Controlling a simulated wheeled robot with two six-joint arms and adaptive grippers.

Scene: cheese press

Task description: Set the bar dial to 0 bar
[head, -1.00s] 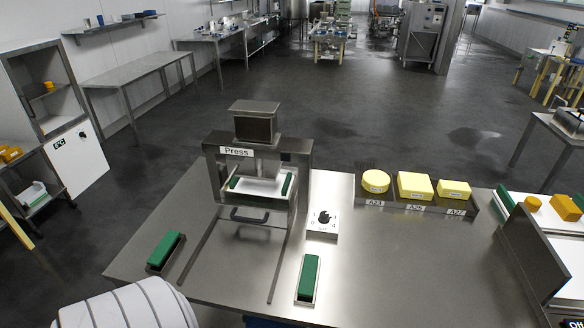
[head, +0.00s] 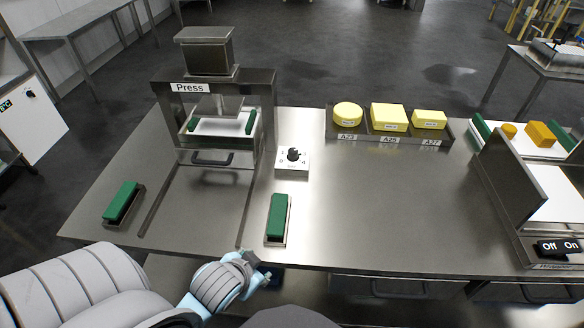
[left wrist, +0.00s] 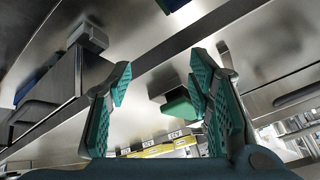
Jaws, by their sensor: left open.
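The bar dial (head: 293,155) is a black knob on a small white plate with printed marks, on the steel table just right of the press (head: 215,115). The marks are too small to read fully. My left gripper (head: 262,273) is at the table's front edge, below and left of the dial and apart from it. In the left wrist view its green-padded fingers (left wrist: 162,105) are spread with nothing between them. The dial cannot be made out there. My right gripper is not in view.
Green blocks in trays lie on the table, one at left (head: 121,201) and one (head: 278,216) between my left gripper and the dial. Yellow cheeses (head: 389,117) stand in a rack at back right. A machine with Off and On labels (head: 558,247) is far right. The middle right tabletop is clear.

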